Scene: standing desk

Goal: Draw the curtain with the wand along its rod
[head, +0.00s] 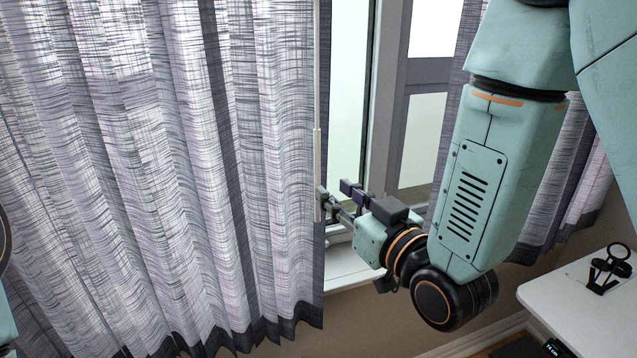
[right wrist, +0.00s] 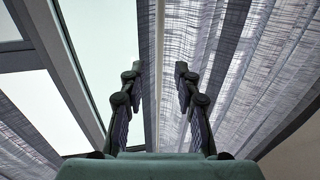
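The grey-and-white woven curtain (head: 150,170) hangs in folds across the left of the head view. Its thin pale wand (head: 317,160) hangs upright along the curtain's right edge. My right gripper (head: 333,190) is beside the wand's lower part, fingers pointing left toward it. In the right wrist view, my right gripper (right wrist: 159,72) is open, and the wand (right wrist: 160,45) shows in the gap between its fingers. I cannot tell whether a finger touches it. The rod is out of view. My left gripper is not in view; only a bit of my left arm shows.
A window (head: 348,90) with a grey frame shows right of the curtain edge, above a white sill (head: 350,268). A second curtain (head: 560,180) hangs partly behind my right arm. A white desk (head: 575,305) with a black stand (head: 607,272) is at lower right.

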